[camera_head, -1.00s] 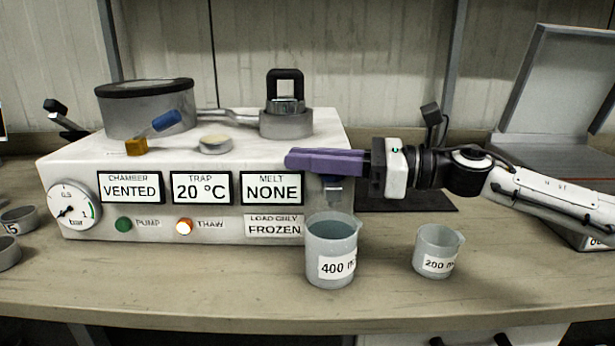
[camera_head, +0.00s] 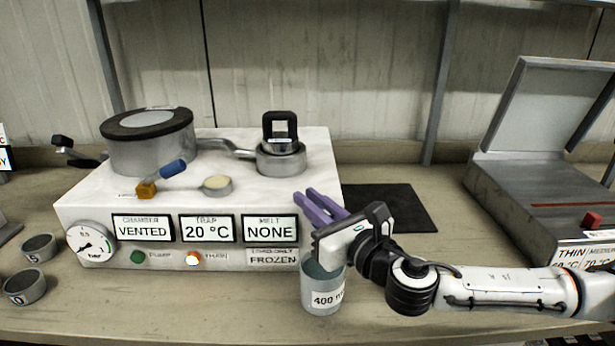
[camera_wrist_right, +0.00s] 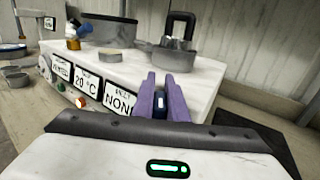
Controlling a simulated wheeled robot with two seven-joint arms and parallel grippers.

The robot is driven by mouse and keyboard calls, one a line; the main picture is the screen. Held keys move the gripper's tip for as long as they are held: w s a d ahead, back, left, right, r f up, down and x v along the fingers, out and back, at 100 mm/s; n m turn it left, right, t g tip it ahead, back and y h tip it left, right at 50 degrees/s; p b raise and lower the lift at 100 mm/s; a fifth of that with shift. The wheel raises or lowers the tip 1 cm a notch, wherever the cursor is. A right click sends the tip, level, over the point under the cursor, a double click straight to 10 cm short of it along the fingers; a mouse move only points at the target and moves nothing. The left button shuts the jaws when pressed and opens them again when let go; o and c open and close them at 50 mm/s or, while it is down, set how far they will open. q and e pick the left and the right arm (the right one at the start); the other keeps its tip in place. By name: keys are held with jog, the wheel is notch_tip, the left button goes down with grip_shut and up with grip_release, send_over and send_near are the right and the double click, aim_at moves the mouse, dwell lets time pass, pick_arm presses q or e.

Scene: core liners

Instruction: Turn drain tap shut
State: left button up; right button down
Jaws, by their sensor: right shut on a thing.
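The white machine (camera_head: 300,165) stands at the back left, with the drain side at its front right corner. My right gripper (camera_head: 318,203), with purple fingers, is at that corner, above the 400-marked beaker (camera_head: 320,297). In the right wrist view its fingers (camera_wrist_right: 161,100) are closed around a small dark thing (camera_wrist_right: 160,103), which appears to be the drain tap's handle. The tap is hidden by the gripper in the head view, so its angle cannot be told. My left gripper is not in view.
A brass valve (camera_head: 146,188) with a blue handle lies on the machine's top beside a lidded chamber (camera_head: 150,150). Small cups (camera_head: 25,285) stand at the left. A dark mat (camera_head: 400,205) and an open-lidded box (camera_head: 520,190) are to the right.

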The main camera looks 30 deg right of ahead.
jog(key=m+h+p, duration=0.1)
jog(key=h, duration=0.1)
jog(key=d+m+g+h+p, duration=0.1)
jog(key=m+h+p, duration=0.1)
jog(key=h, duration=0.1)
jog(key=m+h+p, duration=0.1)
jog(key=h, duration=0.1)
jog(key=shift+s+d+r+m+g, duration=0.15)
jog(key=shift+d+r+m+g, duration=0.15)
jog(key=shift+m, duration=0.1)
jog(key=shift+s+d+f+m+g+h, duration=0.15)
jog(key=shift+m+g+h, duration=0.2)
jog(key=shift+h, duration=0.3)
jog(key=shift+d+m+g+h, duration=0.1)
jog(key=shift+m+g+h, duration=0.15)
jog(key=shift+m+h, duration=0.3)
jog(key=c, duration=1.8)
grip_release()
jog(key=shift+o, duration=0.2)
jog(key=shift+f, duration=0.1)
